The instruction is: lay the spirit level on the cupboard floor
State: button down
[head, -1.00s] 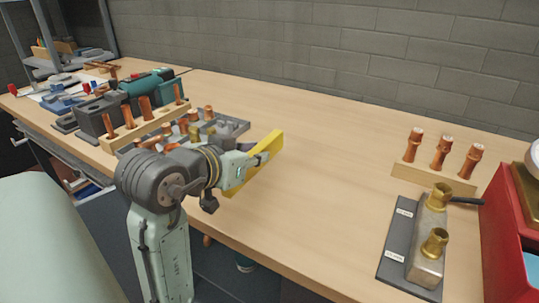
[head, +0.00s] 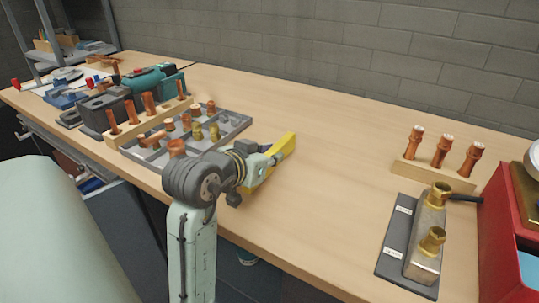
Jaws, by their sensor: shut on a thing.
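The spirit level (head: 283,148) is a yellow bar, held tilted above the workbench beside the fittings tray. My gripper (head: 262,157) is shut on it; the fingers are partly hidden by the wrist. The lower end of the level is partly behind my gripper. Dark space under the bench (head: 225,255) shows below the front edge, but I cannot make out a cupboard floor there.
The grey fittings tray (head: 232,122) and a wooden rack of copper pipes (head: 150,128) stand left of my arm. A brass-fitted block (head: 425,245), another pipe rack (head: 432,172) and a red case (head: 503,245) stand right. The middle bench top (head: 335,190) is clear.

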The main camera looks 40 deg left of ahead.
jog(key=c, duration=1.5)
grip_release()
jog(key=shift+f, duration=0.1)
